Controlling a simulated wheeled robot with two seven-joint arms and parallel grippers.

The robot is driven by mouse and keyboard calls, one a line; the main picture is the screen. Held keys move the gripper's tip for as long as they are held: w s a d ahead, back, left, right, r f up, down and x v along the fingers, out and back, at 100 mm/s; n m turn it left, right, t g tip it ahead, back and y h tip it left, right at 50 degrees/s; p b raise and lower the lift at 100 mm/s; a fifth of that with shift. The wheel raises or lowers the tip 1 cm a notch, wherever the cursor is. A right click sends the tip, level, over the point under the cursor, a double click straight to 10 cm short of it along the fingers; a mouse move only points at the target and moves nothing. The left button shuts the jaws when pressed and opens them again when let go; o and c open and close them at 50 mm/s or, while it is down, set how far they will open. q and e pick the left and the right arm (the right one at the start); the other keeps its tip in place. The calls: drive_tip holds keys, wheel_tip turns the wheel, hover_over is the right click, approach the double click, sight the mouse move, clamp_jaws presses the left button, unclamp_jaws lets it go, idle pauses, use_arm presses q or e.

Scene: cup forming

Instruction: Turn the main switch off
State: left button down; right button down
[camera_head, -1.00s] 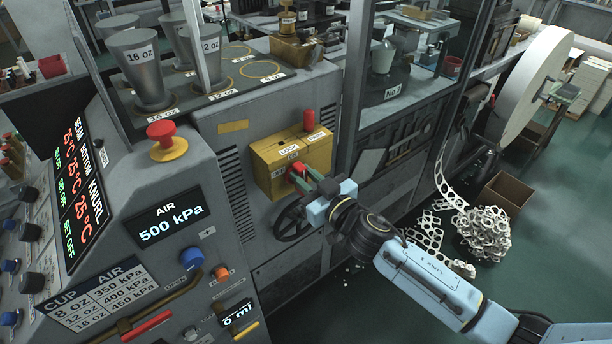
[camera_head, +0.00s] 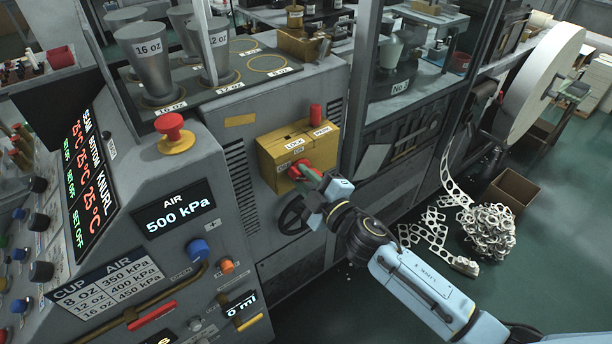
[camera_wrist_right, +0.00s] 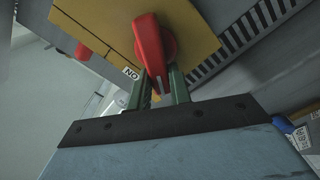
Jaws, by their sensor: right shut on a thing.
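The main switch is a red rotary handle (camera_head: 294,171) on the front of a yellow box (camera_head: 270,160) fixed to the grey machine. In the right wrist view the red handle (camera_wrist_right: 150,45) stands out from the yellow plate (camera_wrist_right: 195,25), with an "ON" label (camera_wrist_right: 131,73) beside its tip. My right gripper (camera_head: 308,177) is at the handle, its green fingers (camera_wrist_right: 160,88) on either side of the handle's end, shut on it. The "OFF" label cannot be made out clearly. My left gripper is not in view.
A red knob (camera_head: 315,112) tops the yellow box. A black handwheel (camera_head: 291,214) sits just below it. A red emergency button (camera_head: 170,127) and the control panel (camera_head: 100,200) stand to the left. Scrap paper (camera_head: 487,232) and a cardboard box (camera_head: 511,192) lie on the floor at right.

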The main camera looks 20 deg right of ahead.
drive_tip(key=n, duration=0.3)
drive_tip(key=shift+a+f+n, duration=0.2)
drive_tip(key=shift+f+n, duration=0.1)
drive_tip(key=shift+f, duration=0.1)
drive_tip(key=shift+s+f+n+b, duration=0.1)
drive_tip(key=shift+f+n+b, duration=0.1)
drive_tip(key=shift+n, duration=0.6)
drive_tip(key=shift+f+n+b, duration=0.1)
drive_tip(key=shift+n+b, duration=0.1)
drive_tip(key=shift+n, duration=0.6)
drive_tip(key=c, duration=1.3)
unclamp_jaws()
drive_tip(key=shift+s, duration=0.1)
drive_tip(key=b+v, duration=0.2)
drive_tip(key=v, duration=1.1)
drive_tip(key=shift+s, duration=0.1)
